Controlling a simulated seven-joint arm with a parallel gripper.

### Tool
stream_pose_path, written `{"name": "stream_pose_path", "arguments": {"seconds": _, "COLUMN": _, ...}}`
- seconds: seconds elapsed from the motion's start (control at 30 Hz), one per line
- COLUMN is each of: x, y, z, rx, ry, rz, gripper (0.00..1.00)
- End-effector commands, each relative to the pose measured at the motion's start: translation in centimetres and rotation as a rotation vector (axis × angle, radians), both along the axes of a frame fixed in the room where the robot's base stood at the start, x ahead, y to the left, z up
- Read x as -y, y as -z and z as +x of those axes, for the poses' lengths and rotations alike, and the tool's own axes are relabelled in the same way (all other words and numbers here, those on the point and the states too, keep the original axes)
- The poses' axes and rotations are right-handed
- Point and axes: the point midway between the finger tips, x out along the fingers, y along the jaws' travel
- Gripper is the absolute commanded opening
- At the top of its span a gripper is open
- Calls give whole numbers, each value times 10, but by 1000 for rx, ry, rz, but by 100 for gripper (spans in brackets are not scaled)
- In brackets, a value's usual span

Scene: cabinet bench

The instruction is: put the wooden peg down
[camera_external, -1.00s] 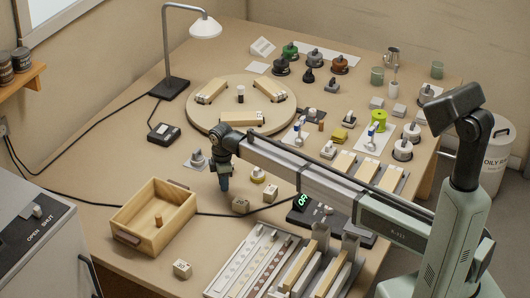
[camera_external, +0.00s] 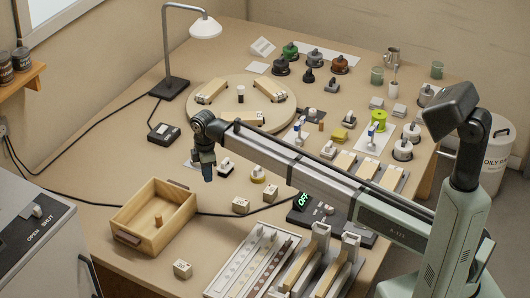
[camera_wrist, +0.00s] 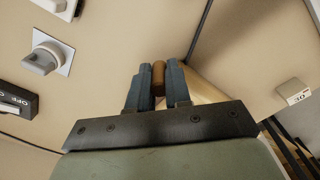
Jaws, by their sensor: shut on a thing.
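My gripper (camera_external: 207,178) hangs above the bench, behind and to the right of the open wooden box (camera_external: 126,214). In the wrist view my gripper (camera_wrist: 159,90) has its two blue fingers closed on a brown wooden peg (camera_wrist: 159,75), whose end shows between the fingertips. In the outside view the fingers hide the held peg. A similar brown peg (camera_external: 158,221) stands in the box. The box also shows in part behind the right finger in the wrist view (camera_wrist: 205,88).
A black power pack (camera_external: 163,132) and lamp base (camera_external: 170,88) stand behind. Small marked blocks (camera_external: 241,205) sit right of the box, another (camera_external: 182,268) in front. A black cable crosses the bench. A round board (camera_external: 205,112) lies behind the arm.

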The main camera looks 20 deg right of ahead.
Motion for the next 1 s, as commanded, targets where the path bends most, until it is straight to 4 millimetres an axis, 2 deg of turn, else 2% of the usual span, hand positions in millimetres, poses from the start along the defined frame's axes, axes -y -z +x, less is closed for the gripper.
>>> {"name": "stream_pose_path", "arguments": {"seconds": 0.03, "x": -23, "y": -1, "z": -11, "rx": 0, "ry": -27, "rz": 0, "gripper": 0}}
{"name": "stream_pose_path", "arguments": {"seconds": 0.2, "x": -91, "y": -3, "z": -40, "rx": 1, "ry": -104, "rz": 1, "gripper": 0}}
{"name": "stream_pose_path", "arguments": {"seconds": 0.4, "x": -158, "y": -6, "z": -61, "rx": 2, "ry": -162, "rz": 2, "gripper": 0}}
{"name": "stream_pose_path", "arguments": {"seconds": 0.53, "x": -195, "y": -8, "z": -64, "rx": 2, "ry": -144, "rz": 2, "gripper": 0}}
{"name": "stream_pose_path", "arguments": {"seconds": 0.7, "x": -217, "y": -10, "z": -45, "rx": 1, "ry": -17, "rz": 1, "gripper": 0}}
{"name": "stream_pose_path", "arguments": {"seconds": 1.0, "x": -217, "y": -10, "z": -44, "rx": 0, "ry": 180, "rz": 0, "gripper": 0}}
